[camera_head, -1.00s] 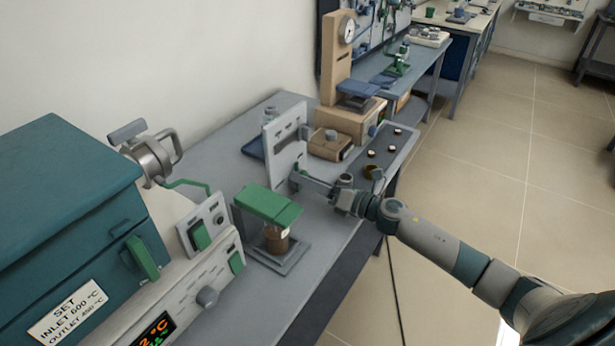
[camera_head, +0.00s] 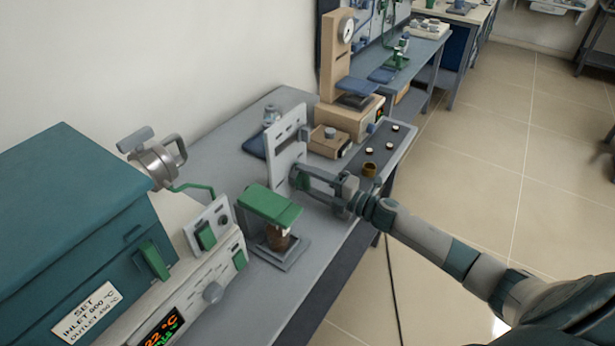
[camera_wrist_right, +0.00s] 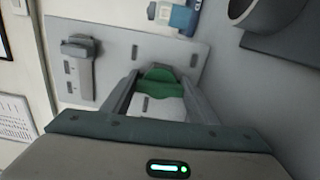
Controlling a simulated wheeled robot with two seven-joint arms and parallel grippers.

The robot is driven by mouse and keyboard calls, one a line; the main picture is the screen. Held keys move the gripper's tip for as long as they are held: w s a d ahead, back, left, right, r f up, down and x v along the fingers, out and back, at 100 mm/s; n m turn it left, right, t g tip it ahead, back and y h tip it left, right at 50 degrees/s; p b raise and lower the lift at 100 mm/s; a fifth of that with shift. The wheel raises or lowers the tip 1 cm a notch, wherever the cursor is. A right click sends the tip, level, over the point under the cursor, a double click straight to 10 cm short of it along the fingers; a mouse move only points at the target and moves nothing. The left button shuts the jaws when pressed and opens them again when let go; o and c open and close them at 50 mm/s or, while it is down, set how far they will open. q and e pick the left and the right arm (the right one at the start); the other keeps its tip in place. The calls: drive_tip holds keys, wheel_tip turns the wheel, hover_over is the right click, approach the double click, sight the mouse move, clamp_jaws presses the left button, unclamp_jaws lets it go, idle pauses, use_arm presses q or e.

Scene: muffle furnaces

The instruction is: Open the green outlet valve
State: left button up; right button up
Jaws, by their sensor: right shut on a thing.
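The green valve handle (camera_head: 303,183) is on a light grey upright panel (camera_head: 283,150) standing on the bench, in the middle of the head view. My right gripper (camera_head: 299,178) reaches it from the right, with its two fingers either side of the handle. In the right wrist view the green handle (camera_wrist_right: 160,80) lies between the fingertips (camera_wrist_right: 160,84), close against the panel, and the gripper is shut on it. Part of the handle is hidden by the fingers. A grey lever (camera_wrist_right: 82,62) sits on the same panel. My left gripper is out of view.
A green-topped stand (camera_head: 270,205) with a brown jar stands in front of the panel. A teal furnace (camera_head: 80,215) with a control panel is at the left. A beige instrument (camera_head: 350,120) stands behind. Open floor lies to the right.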

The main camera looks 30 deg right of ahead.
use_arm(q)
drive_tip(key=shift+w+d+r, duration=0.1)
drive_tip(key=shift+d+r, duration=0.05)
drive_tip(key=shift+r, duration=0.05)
use_arm(e)
drive_tip(key=shift+m, duration=0.4)
drive_tip(key=o, duration=1)
drive_tip(key=shift+o, duration=0.2)
drive_tip(key=shift+s, duration=0.1)
drive_tip(key=shift+s+d+f, duration=0.1)
drive_tip(key=shift+s+d, duration=0.15)
drive_tip(key=shift+s, duration=0.1)
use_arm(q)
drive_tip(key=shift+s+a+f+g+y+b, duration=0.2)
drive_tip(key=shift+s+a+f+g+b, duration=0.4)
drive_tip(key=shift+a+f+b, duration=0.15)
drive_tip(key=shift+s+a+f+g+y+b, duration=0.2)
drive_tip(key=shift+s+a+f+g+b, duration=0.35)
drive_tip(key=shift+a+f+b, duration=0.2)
use_arm(e)
drive_tip(key=v, duration=1.6)
drive_tip(key=shift+d, duration=0.2)
drive_tip(key=shift+s, duration=0.1)
